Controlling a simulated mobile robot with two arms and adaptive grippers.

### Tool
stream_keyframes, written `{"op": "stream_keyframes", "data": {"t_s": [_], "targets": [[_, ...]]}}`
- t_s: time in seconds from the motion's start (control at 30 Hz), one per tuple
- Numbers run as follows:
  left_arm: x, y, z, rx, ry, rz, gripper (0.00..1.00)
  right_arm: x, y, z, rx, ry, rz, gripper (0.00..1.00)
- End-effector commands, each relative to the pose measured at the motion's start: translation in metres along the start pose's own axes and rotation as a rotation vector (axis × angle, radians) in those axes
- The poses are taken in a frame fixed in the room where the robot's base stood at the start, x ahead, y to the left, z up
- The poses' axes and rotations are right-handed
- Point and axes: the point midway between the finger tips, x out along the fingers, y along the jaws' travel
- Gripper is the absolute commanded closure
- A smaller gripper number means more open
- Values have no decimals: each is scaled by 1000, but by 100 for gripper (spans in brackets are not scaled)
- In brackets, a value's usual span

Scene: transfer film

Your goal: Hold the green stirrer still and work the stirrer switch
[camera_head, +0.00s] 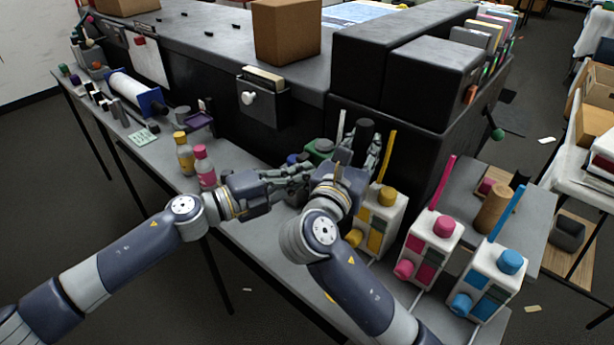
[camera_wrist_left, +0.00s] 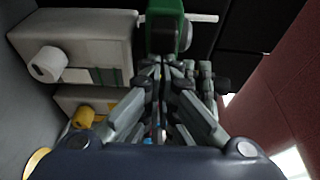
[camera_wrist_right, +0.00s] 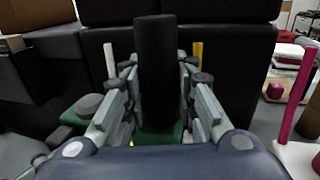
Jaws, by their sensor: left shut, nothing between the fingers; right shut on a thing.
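The green stirrer (camera_head: 318,151) stands among the bottles at the counter's foot, mostly hidden by my grippers. Its black upright cylinder (camera_head: 364,136) rises between the fingers of my right gripper (camera_head: 360,158), which is shut on it. In the right wrist view the black cylinder (camera_wrist_right: 155,70) stands upright above the green body (camera_wrist_right: 160,136). My left gripper (camera_head: 302,172) is shut and empty beside the stirrer. In the left wrist view its fingertips (camera_wrist_left: 166,66) are close to the green body (camera_wrist_left: 182,38); contact cannot be told. I cannot clearly make out the switch.
White bottles with yellow (camera_head: 393,216), magenta (camera_head: 431,250) and blue (camera_head: 492,280) caps and tall rods stand to the right. Pink (camera_head: 205,170) and yellow (camera_head: 184,155) small bottles stand left of my left gripper. The dark machine (camera_head: 290,85) blocks the back.

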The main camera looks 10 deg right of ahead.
Motion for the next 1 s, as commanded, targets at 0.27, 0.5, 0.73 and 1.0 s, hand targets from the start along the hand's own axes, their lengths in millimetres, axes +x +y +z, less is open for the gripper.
{"op": "stream_keyframes", "data": {"t_s": [0.27, 0.5, 0.73, 1.0], "targets": [[3, 0, -8, 1, -2, 0, 100, 0, -1, -1, -2, 1, -4, 100], [-5, 2, -35, 0, -7, 2, 100, 0, -1, -1, -2, 1, -3, 100], [-51, 2, -36, -1, -4, 2, 100, 0, -1, -1, -2, 2, -2, 100], [-83, 1, -37, 0, -2, 1, 100, 0, -1, -1, -1, 1, -2, 100]]}}
